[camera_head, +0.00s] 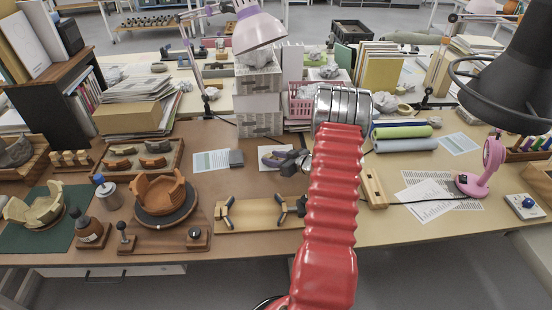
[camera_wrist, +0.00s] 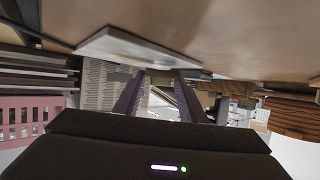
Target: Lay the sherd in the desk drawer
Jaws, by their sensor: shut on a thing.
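My gripper (camera_head: 280,158) is low over the middle of the desk, left of my red arm and above a white sheet. In the wrist view its two dark fingers (camera_wrist: 162,78) are a little apart at the tips. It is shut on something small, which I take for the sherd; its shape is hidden. A terracotta bowl (camera_head: 165,195) with a broken rim sits on a round dark turntable. A pale drawer front (camera_head: 130,271) with a dark handle shows under the desk's front edge at lower left; I cannot see inside it.
Grey boxes (camera_head: 258,100) and a pink basket (camera_head: 303,103) stand behind my gripper. A wooden board with clamps (camera_head: 258,213) lies near the front edge.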

